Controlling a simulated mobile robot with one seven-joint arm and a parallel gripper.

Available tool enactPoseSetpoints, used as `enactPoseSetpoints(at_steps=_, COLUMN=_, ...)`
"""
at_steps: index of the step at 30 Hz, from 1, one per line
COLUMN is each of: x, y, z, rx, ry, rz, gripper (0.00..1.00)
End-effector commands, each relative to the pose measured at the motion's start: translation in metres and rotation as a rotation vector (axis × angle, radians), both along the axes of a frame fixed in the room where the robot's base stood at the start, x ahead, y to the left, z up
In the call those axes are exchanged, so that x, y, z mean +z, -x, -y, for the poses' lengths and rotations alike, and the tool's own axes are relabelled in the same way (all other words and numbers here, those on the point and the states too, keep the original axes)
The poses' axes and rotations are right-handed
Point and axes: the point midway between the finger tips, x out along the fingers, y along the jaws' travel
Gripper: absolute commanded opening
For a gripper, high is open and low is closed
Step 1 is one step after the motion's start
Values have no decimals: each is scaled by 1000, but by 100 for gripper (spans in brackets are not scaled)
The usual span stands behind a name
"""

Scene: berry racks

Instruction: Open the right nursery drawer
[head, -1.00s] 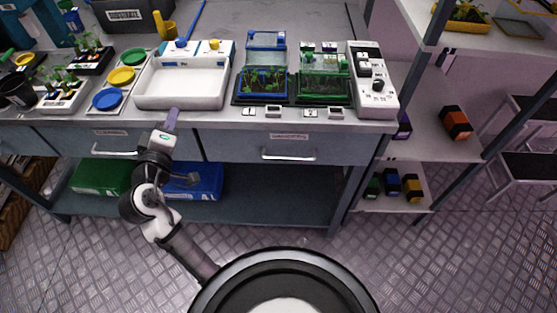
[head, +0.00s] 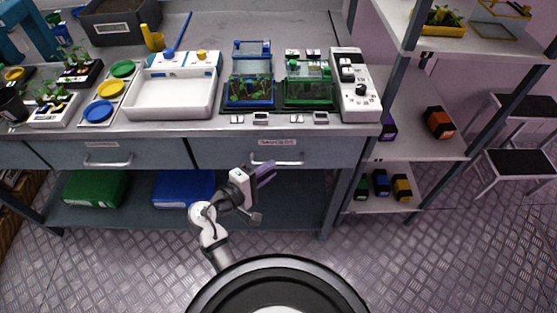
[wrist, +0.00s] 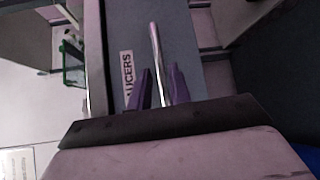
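The right drawer (head: 325,154) of the bench is shut, its front level with the left drawer. Its metal bar handle (head: 288,162) is partly hidden by my gripper (head: 266,171), which is just in front of the drawer. In the wrist view, the handle (wrist: 155,45) runs up the picture, and its near end shows between the two purple fingers of my gripper (wrist: 161,80). The fingers are apart, one on each side of the bar. I cannot tell whether they touch it. A label (wrist: 127,77) ending in "UCERS" is on the drawer front.
The left drawer (head: 150,155) is shut. A blue bin (head: 183,190) and a green bin (head: 94,189) are on the shelf below. A white tray (head: 170,112), planters and a control box (head: 357,95) stand on the bench. The floor in front is clear.

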Motion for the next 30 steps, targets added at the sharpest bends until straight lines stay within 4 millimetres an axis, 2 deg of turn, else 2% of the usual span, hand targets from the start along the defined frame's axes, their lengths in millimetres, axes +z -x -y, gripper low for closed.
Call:
enactPoseSetpoints(at_steps=3, x=-1, y=-14, z=15, rx=-2, ry=0, rz=-1, gripper=20)
enactPoseSetpoints(at_steps=9, x=-5, y=-28, z=29, rx=0, ry=-1, rz=1, gripper=20)
enactPoseSetpoints(at_steps=19, x=-6, y=-31, z=32, rx=1, ry=-2, rz=1, gripper=20)
enactPoseSetpoints(at_steps=20, x=-6, y=-31, z=32, rx=1, ry=-2, rz=1, gripper=18)
enactPoseSetpoints(at_steps=24, x=-6, y=-31, z=31, rx=2, ry=-1, rz=1, gripper=0)
enactPoseSetpoints(at_steps=30, x=-6, y=-31, z=31, rx=2, ry=-1, rz=1, gripper=0)
